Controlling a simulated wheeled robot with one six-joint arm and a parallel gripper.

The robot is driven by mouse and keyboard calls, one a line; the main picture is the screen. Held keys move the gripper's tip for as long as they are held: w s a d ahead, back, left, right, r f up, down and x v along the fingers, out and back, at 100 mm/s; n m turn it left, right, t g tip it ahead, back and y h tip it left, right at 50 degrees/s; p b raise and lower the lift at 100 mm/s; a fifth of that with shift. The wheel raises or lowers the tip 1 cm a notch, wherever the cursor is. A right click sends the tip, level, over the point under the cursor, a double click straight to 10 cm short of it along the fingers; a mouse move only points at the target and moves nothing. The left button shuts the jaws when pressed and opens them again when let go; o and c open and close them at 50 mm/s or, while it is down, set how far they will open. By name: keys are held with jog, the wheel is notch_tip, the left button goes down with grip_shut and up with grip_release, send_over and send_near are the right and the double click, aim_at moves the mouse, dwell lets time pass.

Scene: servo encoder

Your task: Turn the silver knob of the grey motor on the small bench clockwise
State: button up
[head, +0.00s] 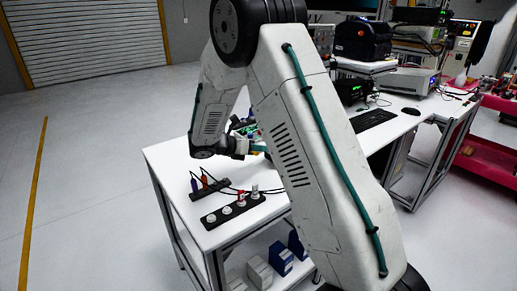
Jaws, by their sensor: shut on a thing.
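The small white-topped bench (170,160) stands in the middle of the head view. My gripper (261,149) is low over the back part of its top, pointing right, with a teal finger part showing. It is shut on the silver knob, but my upper arm link covers the place beyond the fingertips. The grey motor and the knob cannot be made out behind my arm. Small green and blue parts (243,127) show just above my wrist; what they belong to is unclear.
Two black strips lie on the bench front: one (222,215) with several round pale pieces, one (208,189) with blue and red plugs and black cables. Boxes sit on the lower shelf. A desk with a keyboard (374,120) stands at right. The floor at left is clear.

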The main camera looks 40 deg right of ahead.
jog(key=m+t, duration=0.2)
jog(key=m, duration=0.1)
jog(key=shift+m+t, duration=0.3)
jog(key=shift+m, duration=0.1)
jog(key=m+t, duration=0.2)
jog(key=m, duration=0.1)
jog(key=shift+s, duration=0.1)
jog(key=m+t, duration=0.2)
jog(key=m, duration=0.1)
jog(key=shift+h, duration=0.3)
jog(key=m+t+h, duration=0.1)
jog(key=m, duration=0.3)
jog(key=shift+f+t, duration=0.1)
jog(key=shift+t, duration=0.3)
jog(key=o, duration=1)
jog(key=shift+c, duration=0.2)
